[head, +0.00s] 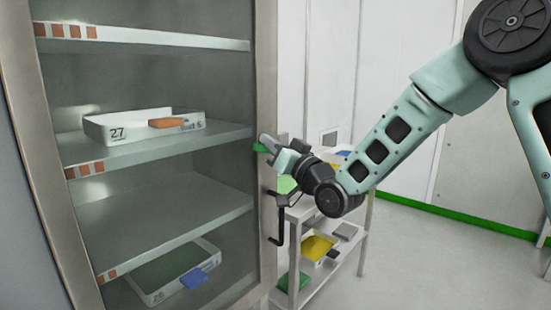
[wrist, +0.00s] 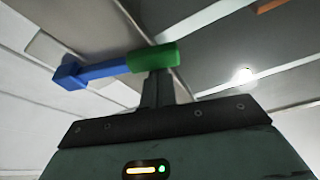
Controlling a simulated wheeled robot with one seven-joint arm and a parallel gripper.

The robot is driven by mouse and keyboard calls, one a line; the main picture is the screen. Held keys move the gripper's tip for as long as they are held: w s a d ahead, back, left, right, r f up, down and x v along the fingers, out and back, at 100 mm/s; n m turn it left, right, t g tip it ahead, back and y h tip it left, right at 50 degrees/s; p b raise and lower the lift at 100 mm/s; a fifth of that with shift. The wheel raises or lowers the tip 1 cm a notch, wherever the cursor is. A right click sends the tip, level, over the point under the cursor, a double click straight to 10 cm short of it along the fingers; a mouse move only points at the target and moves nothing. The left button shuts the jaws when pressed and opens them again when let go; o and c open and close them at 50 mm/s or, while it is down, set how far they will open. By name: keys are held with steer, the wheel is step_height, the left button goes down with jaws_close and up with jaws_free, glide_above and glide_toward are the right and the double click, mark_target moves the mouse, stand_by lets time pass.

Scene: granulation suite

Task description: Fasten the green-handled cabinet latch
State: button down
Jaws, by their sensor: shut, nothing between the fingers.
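The green latch handle (head: 261,148) shows as a small green piece at the right edge of the glass-fronted cabinet (head: 266,80). In the wrist view the green handle (wrist: 153,56) sits at the end of a blue latch bar (wrist: 100,70), which runs left to a blue block. My gripper (head: 270,144) is beside the handle at the cabinet's right edge. In the wrist view my gripper (wrist: 158,80) is shut and empty, its fingertips right at the lower side of the green handle. I cannot tell whether they touch it. The blue bar is hidden in the head view.
A black pull handle (head: 278,222) is below my gripper on the cabinet edge. A trolley (head: 335,268) with coloured bins stands close behind my gripper. Inside the cabinet are white trays (head: 98,134) on shelves. The floor (head: 440,265) at right is clear.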

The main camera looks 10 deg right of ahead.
steer(key=shift+s+a+f+n+g+y+b, duration=0.2)
steer(key=shift+f+n+y+b, duration=0.3)
steer(key=shift+n+b, duration=0.5)
steer(key=shift+a+f+n+g+y+b, duration=0.1)
steer(key=shift+f+n+g+y+b, duration=0.2)
steer(key=shift+f+n+b, duration=0.65)
steer(key=shift+s+a+f+n+g+y+b, duration=0.15)
steer(key=shift+f+n+y+b, duration=0.25)
steer(key=shift+n+b, duration=0.6)
steer(key=shift+f, duration=0.15)
step_height(320, 180, up, 5)
steer(key=shift+w+r+p, duration=0.1)
steer(key=shift+r+p, duration=0.05)
steer(key=shift+p, duration=0.95)
steer(key=b+v, duration=0.1)
steer(key=v, duration=0.9)
steer(key=shift+f, duration=0.2)
